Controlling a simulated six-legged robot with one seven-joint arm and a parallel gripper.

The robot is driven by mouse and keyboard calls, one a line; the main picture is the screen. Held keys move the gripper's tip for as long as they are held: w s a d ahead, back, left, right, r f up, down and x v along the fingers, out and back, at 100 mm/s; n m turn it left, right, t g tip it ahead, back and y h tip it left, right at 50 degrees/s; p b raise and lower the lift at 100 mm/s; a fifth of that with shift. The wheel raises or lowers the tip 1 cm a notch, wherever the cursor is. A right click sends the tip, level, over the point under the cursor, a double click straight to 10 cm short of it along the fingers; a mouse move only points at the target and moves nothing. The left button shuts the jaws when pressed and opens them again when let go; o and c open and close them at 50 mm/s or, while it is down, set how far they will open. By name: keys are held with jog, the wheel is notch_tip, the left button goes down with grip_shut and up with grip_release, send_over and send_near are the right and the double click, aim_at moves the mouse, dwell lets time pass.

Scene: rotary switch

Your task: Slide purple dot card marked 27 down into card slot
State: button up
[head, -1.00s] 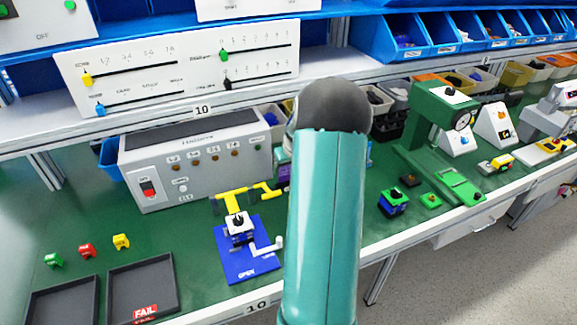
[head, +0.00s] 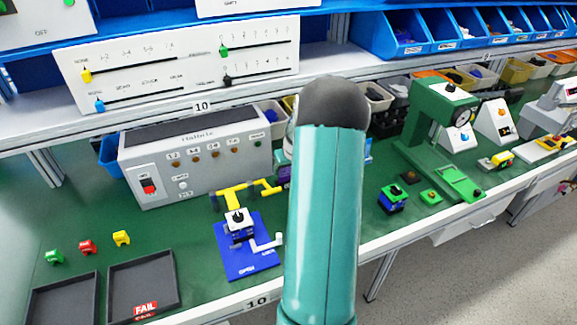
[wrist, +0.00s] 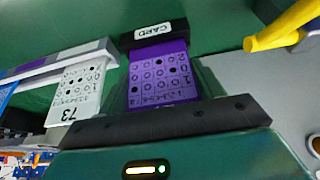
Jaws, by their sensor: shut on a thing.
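The purple dot card (wrist: 158,75) shows in the wrist view, with rows of black and open dots. My gripper (wrist: 163,115) is shut on its near end; the dark jaw crosses the lower middle of the picture. The card's far end meets a black piece labelled CARD (wrist: 152,35), the card slot. I cannot tell how far, if at all, the card is inside it. The number on the purple card is not readable.
A white dot card (wrist: 78,95) reading 73 is left of the purple card. A yellow bar (wrist: 285,28) stands close on the right. In the head view, a grey control box (head: 195,155) and a blue crank base (head: 247,250) stand left of my arm.

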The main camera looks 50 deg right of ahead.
jog(key=shift+f, duration=0.8)
jog(key=o, duration=1)
jog(key=v, duration=1.4)
jog(key=shift+w+d, duration=0.1)
notch_tip(320, 180, up, 9)
jog(key=shift+f, duration=0.1)
